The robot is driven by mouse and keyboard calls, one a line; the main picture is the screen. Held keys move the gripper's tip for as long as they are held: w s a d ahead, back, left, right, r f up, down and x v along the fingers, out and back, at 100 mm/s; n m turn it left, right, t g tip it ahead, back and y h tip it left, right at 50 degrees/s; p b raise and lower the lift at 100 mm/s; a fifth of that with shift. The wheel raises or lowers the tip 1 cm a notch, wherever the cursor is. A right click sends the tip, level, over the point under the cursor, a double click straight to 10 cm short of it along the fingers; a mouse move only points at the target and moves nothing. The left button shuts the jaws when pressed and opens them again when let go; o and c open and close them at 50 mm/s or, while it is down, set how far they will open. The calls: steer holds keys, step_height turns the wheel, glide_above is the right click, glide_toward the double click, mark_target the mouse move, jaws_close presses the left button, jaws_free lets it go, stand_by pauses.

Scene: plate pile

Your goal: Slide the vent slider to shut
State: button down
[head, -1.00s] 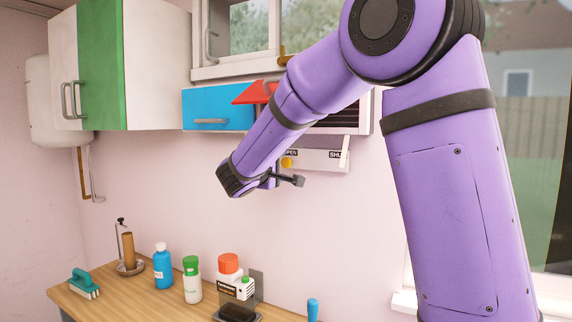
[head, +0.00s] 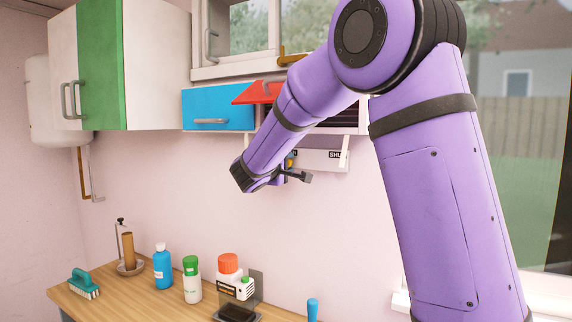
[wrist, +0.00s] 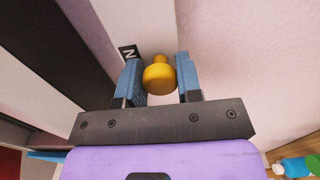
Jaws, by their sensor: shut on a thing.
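The vent slider is a round yellow knob (wrist: 159,77) on a pale strip (head: 322,160) below the dark vent in the wall. In the head view the knob (head: 290,159) shows only in part behind my gripper. The strip's right end bears the label SHUT, partly readable; in the wrist view the end of another label, N, lies just left of the knob. The knob is near that label, apart from the SHUT end. My gripper (wrist: 159,78) has its two blue-padded fingers on either side of the knob and is shut on it.
A blue drawer front (head: 217,108) and a red flap (head: 256,93) are left of the vent. Below, a wooden counter (head: 120,290) holds several bottles, a brush (head: 85,284) and a dark tray (head: 238,313). The wall under the strip is clear.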

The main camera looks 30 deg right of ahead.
mark_target(339, 165)
steer(key=s+d, duration=0.2)
steer(key=s, duration=0.2)
steer(key=s+d, duration=0.3)
steer(key=s, duration=0.1)
steer(key=s+d, duration=0.3)
steer(key=s, duration=0.1)
steer(key=shift+f, duration=0.1)
steer(key=c, duration=0.8)
jaws_free()
steer(key=shift+s, duration=0.1)
steer(key=v, duration=1)
steer(key=shift+s+a, duration=0.2)
steer(key=shift+a, duration=0.15)
